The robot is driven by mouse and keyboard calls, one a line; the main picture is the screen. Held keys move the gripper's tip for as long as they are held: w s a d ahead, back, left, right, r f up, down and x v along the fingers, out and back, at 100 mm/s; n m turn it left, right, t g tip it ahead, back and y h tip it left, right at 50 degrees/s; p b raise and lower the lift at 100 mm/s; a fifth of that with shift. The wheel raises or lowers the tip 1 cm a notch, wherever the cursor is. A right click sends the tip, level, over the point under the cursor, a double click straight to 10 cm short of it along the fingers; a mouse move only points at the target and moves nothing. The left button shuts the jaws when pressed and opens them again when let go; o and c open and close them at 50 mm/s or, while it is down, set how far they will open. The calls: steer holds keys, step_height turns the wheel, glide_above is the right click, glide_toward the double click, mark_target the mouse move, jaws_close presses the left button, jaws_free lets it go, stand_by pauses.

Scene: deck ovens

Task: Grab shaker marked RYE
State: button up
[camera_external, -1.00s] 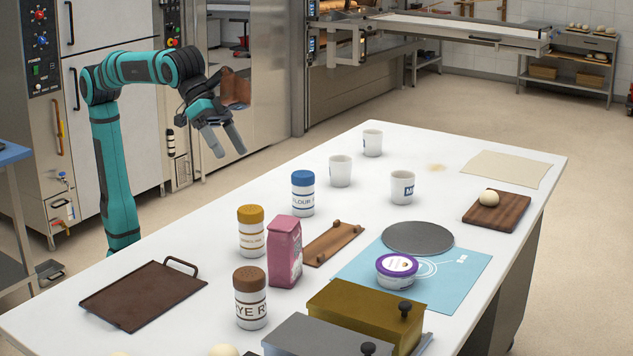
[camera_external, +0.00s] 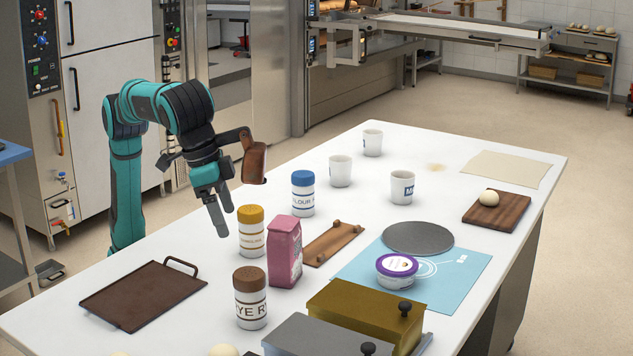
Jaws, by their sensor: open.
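The RYE shaker (camera_external: 251,303) stands upright near the front of the white table, with a brown lid and dark lettering on a white body. My gripper (camera_external: 222,214) is open and empty, its fingers pointing down. It hangs above the table's left side, just left of the yellow-lidded shaker (camera_external: 251,236) in the picture, and behind the RYE shaker. Its fingers are apart from the RYE shaker. A blue-lidded shaker marked FLOUR (camera_external: 303,198) stands farther back.
A pink bag (camera_external: 284,252) stands right of the RYE shaker. A brown tray with a handle (camera_external: 140,298) lies to its left. A gold lidded box (camera_external: 362,317) and a grey one (camera_external: 318,340) sit at the front right. A wooden board (camera_external: 338,240) lies behind the bag.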

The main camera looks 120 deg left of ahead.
mark_target(252, 287)
steer(key=x, duration=1.7)
steer(key=shift+f, duration=0.15)
steer(key=shift+c, duration=0.5)
steer(key=c, duration=1.1)
